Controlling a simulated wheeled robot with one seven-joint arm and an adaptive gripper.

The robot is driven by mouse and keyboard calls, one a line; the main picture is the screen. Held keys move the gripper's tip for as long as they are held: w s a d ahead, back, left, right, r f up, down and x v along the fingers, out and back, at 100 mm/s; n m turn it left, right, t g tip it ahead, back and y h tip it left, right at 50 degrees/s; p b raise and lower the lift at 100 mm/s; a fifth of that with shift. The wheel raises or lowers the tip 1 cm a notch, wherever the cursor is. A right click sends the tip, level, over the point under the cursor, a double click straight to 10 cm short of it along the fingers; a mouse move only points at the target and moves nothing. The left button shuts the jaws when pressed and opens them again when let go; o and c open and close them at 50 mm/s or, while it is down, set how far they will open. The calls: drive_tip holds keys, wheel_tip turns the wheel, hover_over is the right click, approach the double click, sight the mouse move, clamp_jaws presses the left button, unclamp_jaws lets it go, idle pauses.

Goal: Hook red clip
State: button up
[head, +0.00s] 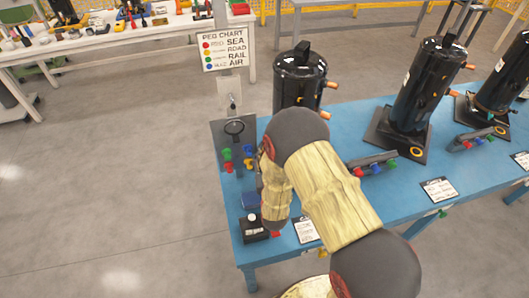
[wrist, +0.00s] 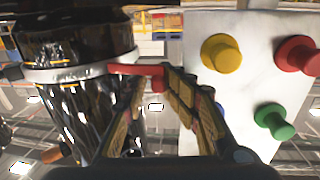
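In the wrist view a red clip (wrist: 138,70) sits at the end of a pale band (wrist: 70,72) that runs around a glossy black compressor (wrist: 88,115). My gripper (wrist: 153,77) has its fingertips at the clip's right end, with a gap visible between the fingers further back. Whether the fingertips press on the clip is not clear. A pale panel on the right carries a yellow peg (wrist: 221,53), a red peg (wrist: 297,54) and a green peg (wrist: 273,121). In the head view my arm hides the gripper and clip; the same compressor seems to be the nearest one (head: 299,82).
The blue table (head: 335,120) holds more black compressors (head: 425,85), grey bars with coloured pegs (head: 372,163) and paper cards (head: 438,190). A grey peg panel (head: 218,132) stands at its left end, below a peg chart sign (head: 223,48). Open floor lies to the left.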

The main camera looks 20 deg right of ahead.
drive_tip(key=s+a, duration=0.1)
drive_tip(key=s, duration=0.7)
idle(0.5)
